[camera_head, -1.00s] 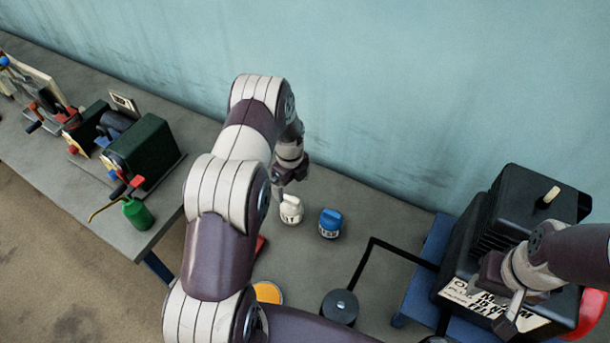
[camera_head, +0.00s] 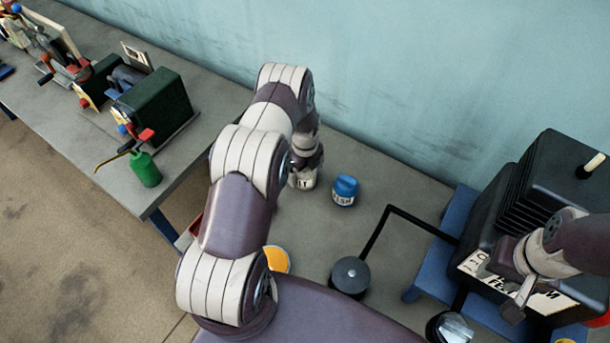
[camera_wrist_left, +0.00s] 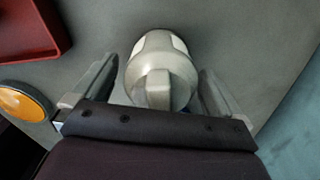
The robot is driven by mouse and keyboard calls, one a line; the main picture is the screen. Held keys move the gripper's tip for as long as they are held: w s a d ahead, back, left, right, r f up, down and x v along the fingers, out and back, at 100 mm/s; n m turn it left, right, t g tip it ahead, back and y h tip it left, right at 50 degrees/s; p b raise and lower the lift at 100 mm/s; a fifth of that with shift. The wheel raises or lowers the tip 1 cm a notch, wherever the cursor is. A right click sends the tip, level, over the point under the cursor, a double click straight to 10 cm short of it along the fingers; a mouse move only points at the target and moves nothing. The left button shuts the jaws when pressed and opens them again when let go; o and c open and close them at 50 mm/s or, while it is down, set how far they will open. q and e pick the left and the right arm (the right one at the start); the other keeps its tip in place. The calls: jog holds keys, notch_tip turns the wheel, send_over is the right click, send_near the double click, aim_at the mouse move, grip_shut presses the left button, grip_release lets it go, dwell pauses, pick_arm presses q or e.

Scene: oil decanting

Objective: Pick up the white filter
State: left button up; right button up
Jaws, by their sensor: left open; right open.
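The white filter (camera_head: 302,182) stands on the grey table near the wall in the head view, its upper part hidden by my left gripper (camera_head: 306,164). In the left wrist view the white filter (camera_wrist_left: 160,70) sits between the two spread fingers of my left gripper (camera_wrist_left: 158,92). Gaps show on both sides, so the fingers look apart from it. My right gripper (camera_head: 518,297) is open and empty in front of the black machine at the right.
A blue filter (camera_head: 344,190) stands close right of the white one. A black round part (camera_head: 350,276), an orange disc (camera_head: 276,260) and a red tray (camera_wrist_left: 30,35) are nearby. The black machine (camera_head: 500,235) fills the right. A green oil can (camera_head: 145,170) stands on the left bench.

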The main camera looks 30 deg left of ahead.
pick_arm(q)
jog(key=c, duration=1.2)
jog(key=shift+o, duration=0.2)
notch_tip(320, 180, up, 9)
jog(key=b, duration=0.3)
jog(key=shift+r, duration=0.55)
jog(key=o, duration=0.3)
